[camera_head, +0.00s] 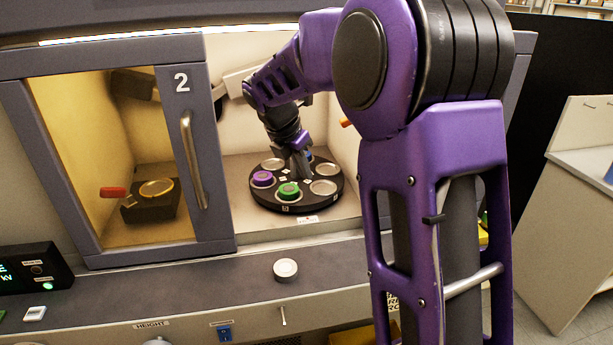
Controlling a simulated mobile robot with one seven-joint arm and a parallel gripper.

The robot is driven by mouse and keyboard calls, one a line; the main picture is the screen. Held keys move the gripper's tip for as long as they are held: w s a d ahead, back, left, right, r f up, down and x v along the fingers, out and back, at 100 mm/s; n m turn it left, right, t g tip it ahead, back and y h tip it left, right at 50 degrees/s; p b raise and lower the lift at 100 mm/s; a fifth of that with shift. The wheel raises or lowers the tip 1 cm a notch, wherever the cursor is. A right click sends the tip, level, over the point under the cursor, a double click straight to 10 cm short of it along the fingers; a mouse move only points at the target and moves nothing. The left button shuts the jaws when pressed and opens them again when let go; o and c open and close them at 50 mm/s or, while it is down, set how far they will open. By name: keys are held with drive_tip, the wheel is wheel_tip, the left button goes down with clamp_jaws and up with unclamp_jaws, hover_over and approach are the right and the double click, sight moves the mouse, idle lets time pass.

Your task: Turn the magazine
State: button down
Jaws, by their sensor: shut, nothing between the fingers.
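The magazine (263,200) is a round black turntable inside the enclosure, with several round pale seats around its rim. A purple puck (262,179) sits at its left and a green puck (289,190) at its front. A bit of blue shows behind my gripper at the back of the magazine. My gripper (300,173) points down over the middle of the magazine, with its fingers shut and empty. I cannot tell whether the fingertips touch the magazine. My gripper hides part of the magazine's back and middle.
A white round piece (286,269) lies on the ledge in front. A small control box (36,271) stands far left.

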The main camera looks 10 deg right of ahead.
sight(317, 198)
drive_tip(key=b+x, duration=0.1)
drive_tip(key=x, duration=0.7)
drive_tip(key=shift+w+f, duration=0.1)
drive_tip(key=shift+f, duration=0.1)
